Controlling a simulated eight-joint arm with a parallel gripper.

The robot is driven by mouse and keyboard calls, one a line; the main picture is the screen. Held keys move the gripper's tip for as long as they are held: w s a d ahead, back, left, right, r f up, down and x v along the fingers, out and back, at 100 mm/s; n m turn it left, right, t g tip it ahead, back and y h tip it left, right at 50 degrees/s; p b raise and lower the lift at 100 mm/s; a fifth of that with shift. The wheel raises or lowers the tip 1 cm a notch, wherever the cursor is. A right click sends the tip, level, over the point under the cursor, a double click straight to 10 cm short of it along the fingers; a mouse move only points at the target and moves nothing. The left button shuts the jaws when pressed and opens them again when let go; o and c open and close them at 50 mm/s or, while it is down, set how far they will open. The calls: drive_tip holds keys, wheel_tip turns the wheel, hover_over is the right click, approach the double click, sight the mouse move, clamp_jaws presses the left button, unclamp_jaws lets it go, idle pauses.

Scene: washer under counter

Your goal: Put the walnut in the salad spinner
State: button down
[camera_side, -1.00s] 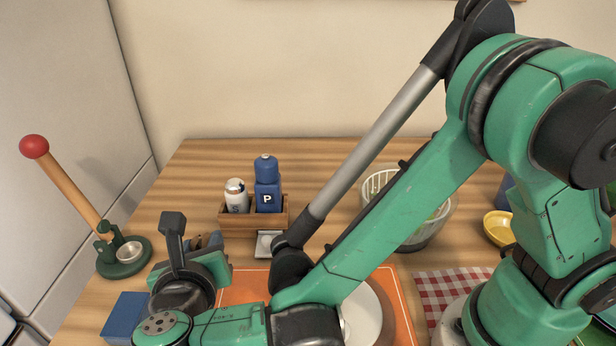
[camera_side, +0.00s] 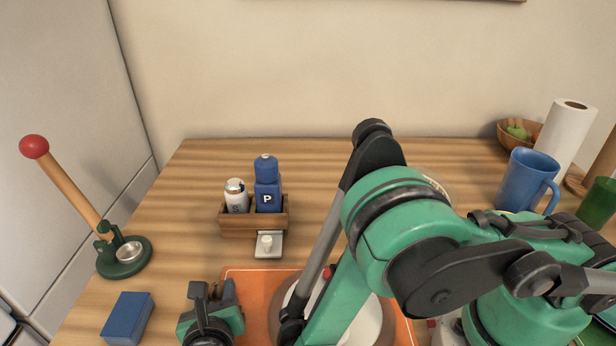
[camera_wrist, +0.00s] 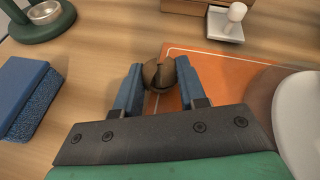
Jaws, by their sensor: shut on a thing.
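The walnut (camera_wrist: 161,76) is a round brown thing with a dark crease. In the wrist view it sits between the two blue fingers of my gripper (camera_wrist: 158,78), which is shut on it. It is held over the table near the left edge of the orange mat. In the side view my wrist (camera_side: 210,318) is at the lower front, and the fingers and walnut cannot be made out. The salad spinner (camera_side: 440,186) is nearly all hidden behind my arm, with only part of its pale rim showing at the right of centre.
The nutcracker (camera_side: 124,262) with a red-knobbed lever and the blue sponge (camera_side: 128,317) are at left. A wooden caddy (camera_side: 253,219) holds salt and pepper. A white plate (camera_wrist: 300,115) is on the orange mat (camera_wrist: 205,70). A blue mug (camera_side: 526,182) and paper towel roll (camera_side: 568,140) are at right.

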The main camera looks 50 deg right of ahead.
drive_tip(key=shift+f, duration=0.15)
drive_tip(key=c, duration=0.5)
unclamp_jaws()
